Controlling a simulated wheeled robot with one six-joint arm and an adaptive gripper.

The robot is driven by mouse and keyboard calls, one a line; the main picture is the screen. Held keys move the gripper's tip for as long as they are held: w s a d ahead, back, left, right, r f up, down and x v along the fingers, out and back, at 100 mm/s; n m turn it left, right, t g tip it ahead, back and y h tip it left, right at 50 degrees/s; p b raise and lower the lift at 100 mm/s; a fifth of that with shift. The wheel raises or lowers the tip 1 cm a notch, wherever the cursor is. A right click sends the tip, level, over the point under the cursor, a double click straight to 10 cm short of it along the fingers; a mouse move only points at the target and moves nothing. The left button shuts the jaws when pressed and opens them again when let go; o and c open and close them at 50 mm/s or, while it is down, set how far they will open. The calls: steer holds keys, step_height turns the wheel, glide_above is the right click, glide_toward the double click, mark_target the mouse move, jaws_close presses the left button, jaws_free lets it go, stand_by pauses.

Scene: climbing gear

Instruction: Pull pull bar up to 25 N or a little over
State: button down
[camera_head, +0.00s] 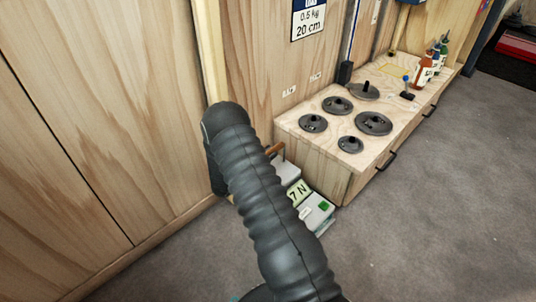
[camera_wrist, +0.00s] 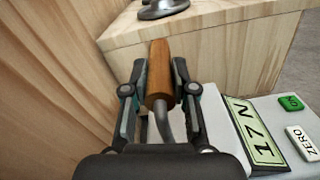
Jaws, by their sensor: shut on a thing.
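The pull bar (camera_wrist: 160,66) is a brown wooden handle with a bent metal rod below it. It stands upright between the two fingers of my gripper (camera_wrist: 158,82), which is shut on it, one finger on each side. In the head view the wooden pull bar (camera_head: 276,149) shows just right of my dark arm, which hides most of the gripper. The force gauge's display (camera_wrist: 258,132) reads 17 N. In the head view the display (camera_head: 299,192) is partly covered by my arm, leaving "7 N" visible.
The pale gauge box has a green button (camera_wrist: 290,102) and a white ZERO button (camera_wrist: 302,141). A low wooden bench (camera_head: 312,158) with several dark weight discs stands close behind. A wooden wall (camera_head: 75,120) is at the left. Grey floor (camera_head: 440,200) is clear at right.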

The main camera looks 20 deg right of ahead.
steer(key=shift+d+f+b, duration=0.1)
steer(key=shift+f+b, duration=0.6)
steer(key=shift+f, duration=0.15)
steer(key=c, duration=0.8)
jaws_free()
steer(key=shift+d, duration=0.1)
steer(key=shift+c, duration=0.2)
steer(key=shift+a, duration=0.3)
